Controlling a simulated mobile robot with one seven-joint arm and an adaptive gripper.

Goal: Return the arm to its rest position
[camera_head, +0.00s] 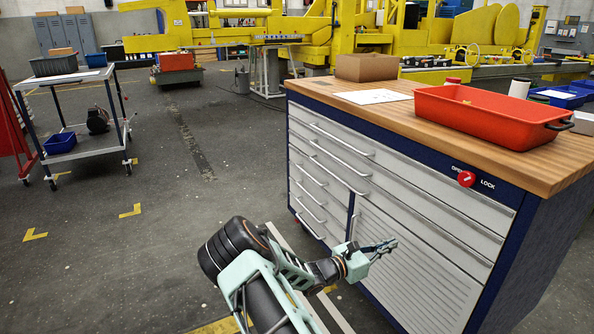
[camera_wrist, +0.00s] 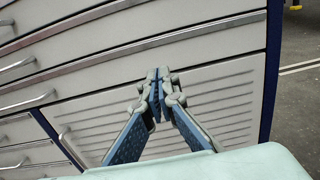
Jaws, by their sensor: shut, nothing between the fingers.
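My gripper (camera_head: 386,246) is shut and empty at the end of my arm, in front of the grey drawer fronts of the workbench cabinet. In the wrist view my gripper (camera_wrist: 158,74) points at the cabinet's ribbed lower door (camera_wrist: 225,95), with its two blue-padded fingers meeting at the tips. In the head view my arm is folded low at the bottom middle, beside the cabinet (camera_head: 400,185). The gap between the fingertips and the cabinet front is hard to judge.
A red tray (camera_head: 490,118) stands on the wooden worktop (camera_head: 400,112) with a cardboard box (camera_head: 366,67) and a white sheet. A wheeled cart (camera_head: 95,151) stands at the left. Yellow machinery (camera_head: 440,40) fills the back. The floor (camera_head: 165,215) left of my arm is clear.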

